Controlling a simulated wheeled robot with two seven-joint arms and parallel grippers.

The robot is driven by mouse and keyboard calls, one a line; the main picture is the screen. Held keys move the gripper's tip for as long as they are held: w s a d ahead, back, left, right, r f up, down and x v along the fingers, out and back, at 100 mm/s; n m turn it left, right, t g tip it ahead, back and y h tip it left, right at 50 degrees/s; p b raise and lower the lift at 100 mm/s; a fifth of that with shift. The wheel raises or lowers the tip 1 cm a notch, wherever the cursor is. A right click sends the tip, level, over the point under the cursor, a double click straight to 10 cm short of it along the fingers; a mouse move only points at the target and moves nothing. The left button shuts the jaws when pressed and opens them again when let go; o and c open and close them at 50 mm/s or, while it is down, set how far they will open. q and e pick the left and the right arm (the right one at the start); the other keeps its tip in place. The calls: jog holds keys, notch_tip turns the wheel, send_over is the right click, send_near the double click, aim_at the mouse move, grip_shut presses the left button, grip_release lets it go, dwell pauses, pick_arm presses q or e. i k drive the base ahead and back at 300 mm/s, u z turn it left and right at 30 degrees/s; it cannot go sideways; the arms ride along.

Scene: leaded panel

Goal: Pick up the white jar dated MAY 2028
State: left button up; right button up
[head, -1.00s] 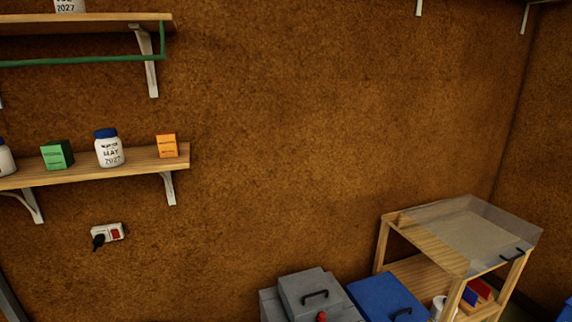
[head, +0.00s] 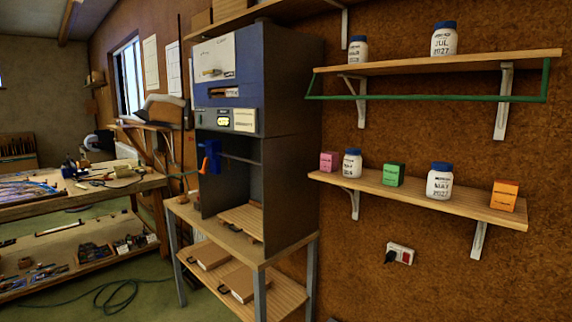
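White jars with blue lids stand on two wall shelves in the head view. On the lower shelf, one jar (head: 440,182) reads MAY 2027, and a smaller-looking jar (head: 352,164) to its left has a label too small to read surely. On the upper shelf, one jar (head: 444,40) reads JUL 2027, and another jar (head: 358,50) to its left has print I cannot read surely. I see no jar clearly dated MAY 2028. Neither of my grippers is in view.
The lower shelf (head: 412,197) also holds pink (head: 329,161), green (head: 393,175) and orange (head: 505,195) boxes. A green rail (head: 430,98) runs below the upper shelf (head: 430,63). A blue-grey cabinet (head: 290,100) on a stand and a cluttered workbench (head: 80,200) are at left.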

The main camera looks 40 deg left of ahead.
aim_at(353, 159)
jog(key=u, duration=0.8)
jog(key=k, duration=0.6)
jog(key=u, duration=0.3)
jog(key=i, duration=0.7)
jog(key=z, duration=0.65)
jog(key=i, duration=0.45)
jog(key=z, duration=0.5)
